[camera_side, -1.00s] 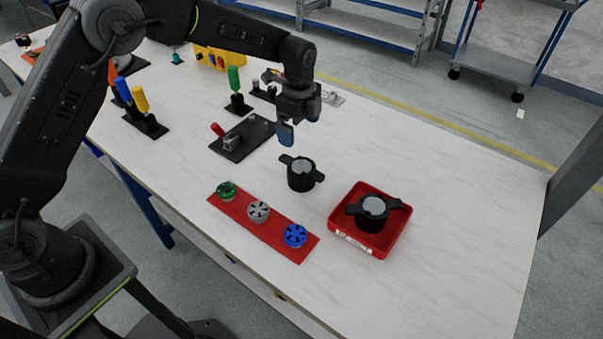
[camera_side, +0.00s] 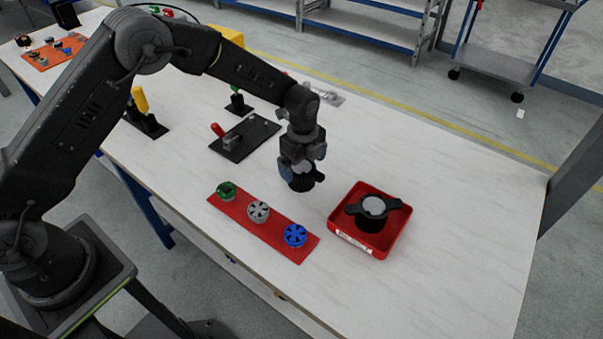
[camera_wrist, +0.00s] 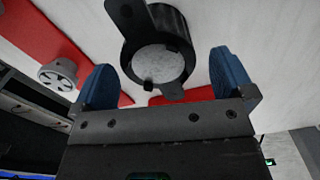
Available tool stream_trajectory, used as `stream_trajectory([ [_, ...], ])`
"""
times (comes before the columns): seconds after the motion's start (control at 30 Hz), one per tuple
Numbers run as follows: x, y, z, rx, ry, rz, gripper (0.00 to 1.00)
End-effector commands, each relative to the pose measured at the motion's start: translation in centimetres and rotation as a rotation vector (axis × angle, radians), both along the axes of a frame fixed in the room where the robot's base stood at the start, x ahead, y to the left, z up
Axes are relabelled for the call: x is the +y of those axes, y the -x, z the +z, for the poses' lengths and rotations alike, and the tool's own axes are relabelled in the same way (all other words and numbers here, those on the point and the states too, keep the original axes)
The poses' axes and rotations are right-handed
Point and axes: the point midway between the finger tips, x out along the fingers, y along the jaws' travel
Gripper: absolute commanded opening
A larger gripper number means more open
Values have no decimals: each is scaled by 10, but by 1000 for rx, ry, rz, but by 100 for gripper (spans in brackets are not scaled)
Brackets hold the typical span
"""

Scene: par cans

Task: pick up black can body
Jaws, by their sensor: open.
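A black can body (camera_side: 303,184) with ear-like tabs and a pale grey round face stands on the white table. Its upper part is hidden by my gripper in the side view. My gripper (camera_side: 302,172) is directly over it, pointing down, with blue fingertips on either side. In the wrist view the can body (camera_wrist: 157,55) shows just ahead of and between the two blue fingers of my gripper (camera_wrist: 163,78). The fingers are apart and gaps show beside the can, so it is not gripped. A second black can body (camera_side: 373,210) sits in a red tray (camera_side: 341,231).
A red strip (camera_side: 275,238) carries green, grey and blue round parts (camera_side: 295,235) in front of the can. A black plate with a red-handled clamp (camera_side: 230,141) lies behind left. The table right of the tray is clear.

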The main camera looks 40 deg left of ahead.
Motion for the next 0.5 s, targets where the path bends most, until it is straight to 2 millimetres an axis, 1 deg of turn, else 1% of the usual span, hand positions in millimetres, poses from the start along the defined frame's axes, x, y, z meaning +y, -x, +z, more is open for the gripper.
stream_trajectory([
  [0.03,3,1,-10,4,-1,1,100],
  [0.2,3,1,-31,2,0,1,100],
  [0.3,3,1,-35,1,0,0,100],
  [0.5,3,1,-35,0,0,0,100],
])
